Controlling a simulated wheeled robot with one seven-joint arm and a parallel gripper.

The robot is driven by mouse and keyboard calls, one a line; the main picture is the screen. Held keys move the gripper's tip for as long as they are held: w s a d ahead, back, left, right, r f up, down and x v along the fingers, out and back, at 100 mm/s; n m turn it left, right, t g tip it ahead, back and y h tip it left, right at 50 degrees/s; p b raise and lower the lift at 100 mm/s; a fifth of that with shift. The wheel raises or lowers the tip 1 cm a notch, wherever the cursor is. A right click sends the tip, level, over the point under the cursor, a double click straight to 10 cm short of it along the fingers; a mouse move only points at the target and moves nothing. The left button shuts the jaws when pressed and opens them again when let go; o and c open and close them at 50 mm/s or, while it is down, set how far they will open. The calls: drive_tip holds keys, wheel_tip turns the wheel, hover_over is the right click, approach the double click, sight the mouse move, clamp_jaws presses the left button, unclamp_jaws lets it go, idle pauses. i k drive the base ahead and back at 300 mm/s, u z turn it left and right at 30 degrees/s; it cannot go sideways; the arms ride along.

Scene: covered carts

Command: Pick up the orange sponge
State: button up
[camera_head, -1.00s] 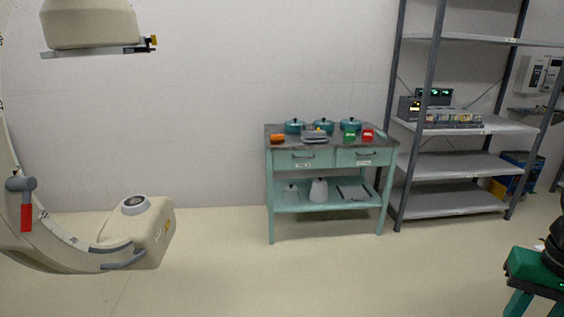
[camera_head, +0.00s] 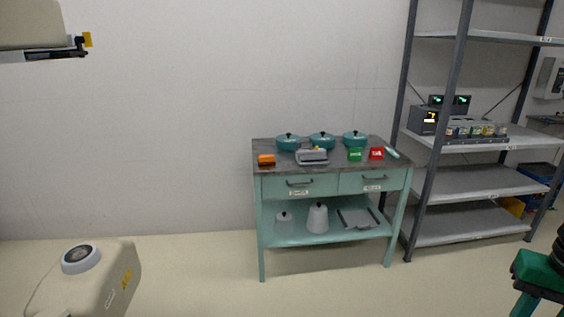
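The orange sponge (camera_head: 266,159) lies near the left front corner of the dark top of a teal cart (camera_head: 326,183). It looks small and its upper face is orange with a darker lower edge. Nothing covers it.
Metal shelving (camera_head: 465,183) adjoins the cart's right. Beige equipment (camera_head: 88,282) stands left. Floor before the cart is clear.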

sight(267, 160)
drive_tip(key=u, duration=0.15)
drive_tip(key=i, duration=2.95)
drive_tip(key=u, duration=0.2)
